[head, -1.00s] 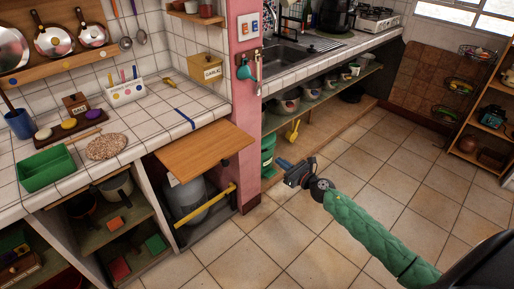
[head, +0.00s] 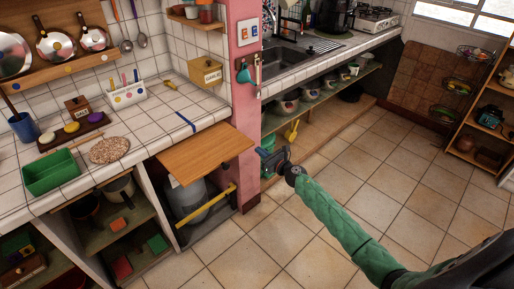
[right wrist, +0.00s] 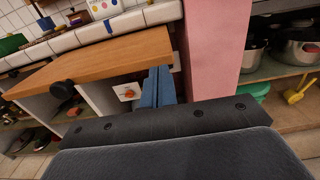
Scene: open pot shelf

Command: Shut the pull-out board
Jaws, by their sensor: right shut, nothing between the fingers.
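The wooden pull-out board (head: 207,150) sticks out from under the tiled counter, over the open bay with the grey cylinder. In the right wrist view the board (right wrist: 110,55) crosses the upper left, with a dark round knob (right wrist: 63,91) on its front edge. My right gripper (head: 263,153) is just right of the board's outer right corner in the head view. Its blue fingers (right wrist: 157,86) are shut and empty, close to the board's end in the wrist view; whether they touch it I cannot tell. My left gripper is not in view.
A pink pillar (head: 243,100) stands right behind the board. A yellow bar (head: 207,204) crosses the bay below it. A green bin (head: 267,150) and a yellow scoop (head: 292,130) are beyond my gripper. The tiled floor (head: 330,240) in front is clear.

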